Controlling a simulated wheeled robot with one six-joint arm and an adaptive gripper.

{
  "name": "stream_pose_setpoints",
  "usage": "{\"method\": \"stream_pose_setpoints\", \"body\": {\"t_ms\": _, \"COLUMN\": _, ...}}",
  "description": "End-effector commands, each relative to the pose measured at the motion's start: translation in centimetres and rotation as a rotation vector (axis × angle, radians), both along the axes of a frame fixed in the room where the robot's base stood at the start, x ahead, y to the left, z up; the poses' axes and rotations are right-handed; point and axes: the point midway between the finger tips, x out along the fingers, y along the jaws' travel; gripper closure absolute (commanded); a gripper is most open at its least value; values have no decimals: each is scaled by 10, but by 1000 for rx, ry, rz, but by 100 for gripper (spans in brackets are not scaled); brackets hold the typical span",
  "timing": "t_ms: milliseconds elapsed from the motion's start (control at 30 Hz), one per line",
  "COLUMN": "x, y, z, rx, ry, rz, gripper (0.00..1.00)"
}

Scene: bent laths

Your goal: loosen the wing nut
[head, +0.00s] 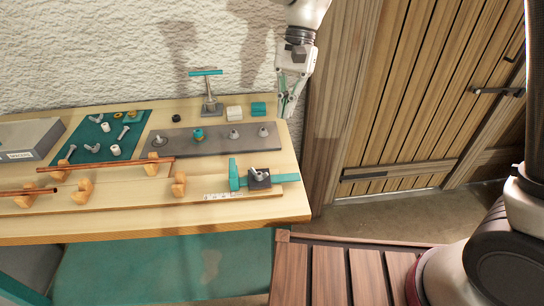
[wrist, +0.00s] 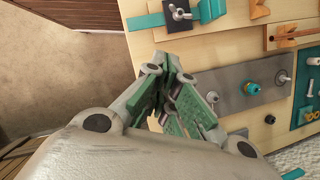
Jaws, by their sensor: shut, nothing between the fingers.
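A wing nut (head: 259,175) sits on a dark block clamped by a teal clamp (head: 235,174) at the table's front right. It also shows near the top of the wrist view (wrist: 181,13). A grey plate (head: 218,144) behind it carries several studs with fittings, one of them a teal knob (head: 198,134); the leftmost fitting (head: 159,141) looks winged, but is too small to be sure. My gripper (head: 286,108) is shut and empty, at the table's back right corner, apart from the clamp and its wing nut. In the wrist view the fingers (wrist: 170,75) cover part of the table.
A teal mat (head: 85,150) with loose bolts and wing nuts lies left. Thin copper-coloured rods (head: 120,163) rest on wooden supports along the front. A teal-handled stand (head: 211,105), a white block (head: 234,113) and a teal block (head: 258,109) stand at the back.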

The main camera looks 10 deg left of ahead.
Motion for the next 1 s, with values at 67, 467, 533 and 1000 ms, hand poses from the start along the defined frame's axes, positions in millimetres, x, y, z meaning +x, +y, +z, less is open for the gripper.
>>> {"method": "stream_pose_setpoints", "body": {"t_ms": 67, "x": -2, "y": -1, "z": 0, "rx": -27, "ry": 17, "rz": -63, "gripper": 100}}
{"method": "stream_pose_setpoints", "body": {"t_ms": 467, "x": -22, "y": 5, "z": -50, "rx": -47, "ry": 24, "rz": -95, "gripper": 100}}
{"method": "stream_pose_setpoints", "body": {"t_ms": 533, "x": -27, "y": 7, "z": -64, "rx": -46, "ry": 24, "rz": -96, "gripper": 100}}
{"method": "stream_pose_setpoints", "body": {"t_ms": 1000, "x": -73, "y": 23, "z": -93, "rx": -42, "ry": 20, "rz": -95, "gripper": 100}}
